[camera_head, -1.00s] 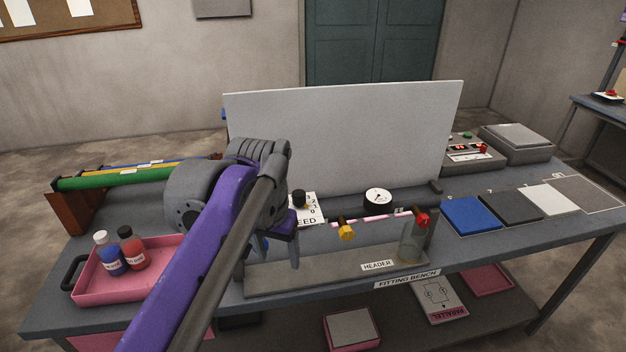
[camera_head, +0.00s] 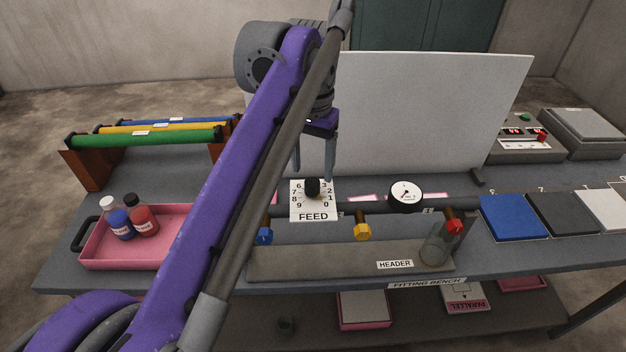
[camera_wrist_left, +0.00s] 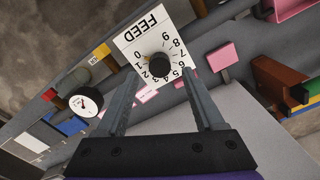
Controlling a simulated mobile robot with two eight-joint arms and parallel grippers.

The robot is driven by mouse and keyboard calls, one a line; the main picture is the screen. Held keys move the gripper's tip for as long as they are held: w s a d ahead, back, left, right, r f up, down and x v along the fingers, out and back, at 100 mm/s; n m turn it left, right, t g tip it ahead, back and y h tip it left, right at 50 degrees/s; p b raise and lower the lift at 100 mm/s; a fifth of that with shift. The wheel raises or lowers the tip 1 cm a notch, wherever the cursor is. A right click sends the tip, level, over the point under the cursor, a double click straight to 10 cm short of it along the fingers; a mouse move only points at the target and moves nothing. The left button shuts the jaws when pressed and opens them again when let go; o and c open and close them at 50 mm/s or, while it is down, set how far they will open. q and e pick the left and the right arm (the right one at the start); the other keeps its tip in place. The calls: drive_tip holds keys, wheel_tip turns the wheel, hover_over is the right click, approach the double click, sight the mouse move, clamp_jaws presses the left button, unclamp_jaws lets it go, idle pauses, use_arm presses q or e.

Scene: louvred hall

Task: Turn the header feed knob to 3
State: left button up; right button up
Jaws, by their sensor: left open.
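The header feed knob (camera_head: 312,187) is a black knob on a white dial plate (camera_head: 314,214) marked FEED with numerals around it. In the left wrist view the knob (camera_wrist_left: 159,65) sits beyond the fingertips, roughly between them, and its pointer seems to face near the 0, though it is small. My left gripper (camera_head: 313,177) is open and empty, its fingers pointing down above and just behind the knob in the head view. In the left wrist view the gripper (camera_wrist_left: 160,85) has a finger on each side of the knob, apart from it. My right gripper is not in view.
A header pipe with a gauge (camera_head: 405,196), a blue valve (camera_head: 264,236), a yellow valve (camera_head: 362,231) and a red valve (camera_head: 454,227) runs beside the dial. A white panel (camera_head: 430,110) stands behind. A pink tray (camera_head: 180,262) with two bottles is at left.

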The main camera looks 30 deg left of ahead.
sight(312, 182)
use_arm(q)
drive_tip(key=shift+f, duration=2)
clamp_jaws()
